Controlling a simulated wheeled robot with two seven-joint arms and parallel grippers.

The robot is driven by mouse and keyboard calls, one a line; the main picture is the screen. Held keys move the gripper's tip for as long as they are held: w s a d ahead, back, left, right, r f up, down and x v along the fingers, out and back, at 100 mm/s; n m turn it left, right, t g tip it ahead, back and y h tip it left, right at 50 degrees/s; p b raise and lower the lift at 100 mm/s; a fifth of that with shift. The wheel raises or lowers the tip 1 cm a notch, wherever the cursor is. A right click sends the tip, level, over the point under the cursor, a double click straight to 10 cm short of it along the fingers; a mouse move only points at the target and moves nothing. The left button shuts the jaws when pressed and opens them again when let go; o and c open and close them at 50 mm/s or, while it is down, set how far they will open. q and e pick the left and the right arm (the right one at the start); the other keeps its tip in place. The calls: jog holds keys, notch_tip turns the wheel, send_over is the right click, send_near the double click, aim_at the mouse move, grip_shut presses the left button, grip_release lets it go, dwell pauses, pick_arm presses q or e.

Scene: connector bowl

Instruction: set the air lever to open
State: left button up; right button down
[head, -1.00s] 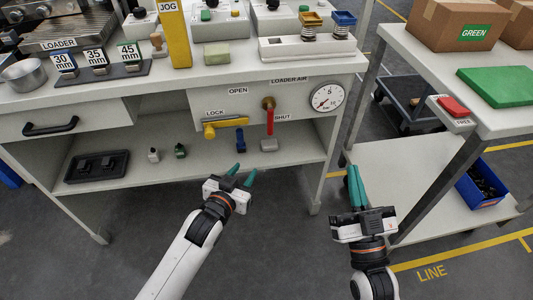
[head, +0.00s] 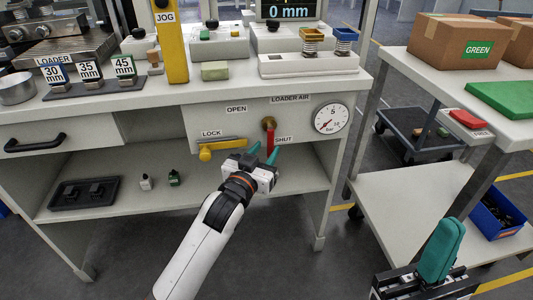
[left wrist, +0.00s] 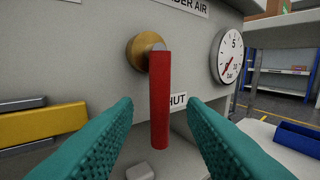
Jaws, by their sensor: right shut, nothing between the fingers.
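The red air lever (head: 271,139) hangs straight down from its brass pivot (head: 269,123) on the bench's front panel, beside the SHUT label (head: 283,139). The OPEN label (head: 236,109) is up and to the left of the pivot. My left gripper (head: 264,154) is open just in front of the lever's lower end. In the left wrist view the lever (left wrist: 160,100) stands between the two teal fingers (left wrist: 160,118), with a gap on both sides. My right gripper (head: 441,252) is at the lower right, its teal fingers together, away from the panel.
A yellow lock handle (head: 220,149) sits left of the lever, under the LOCK label. A round pressure gauge (head: 331,118) is to the right, its needle toward the low end. A shelf (head: 110,204) runs below the panel. A side table (head: 480,118) stands at the right.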

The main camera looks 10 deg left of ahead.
pick_arm(q)
jog(key=shift+w+d, duration=0.25)
jog(key=shift+w, duration=0.45)
grip_shut()
jog(key=shift+r, duration=0.1)
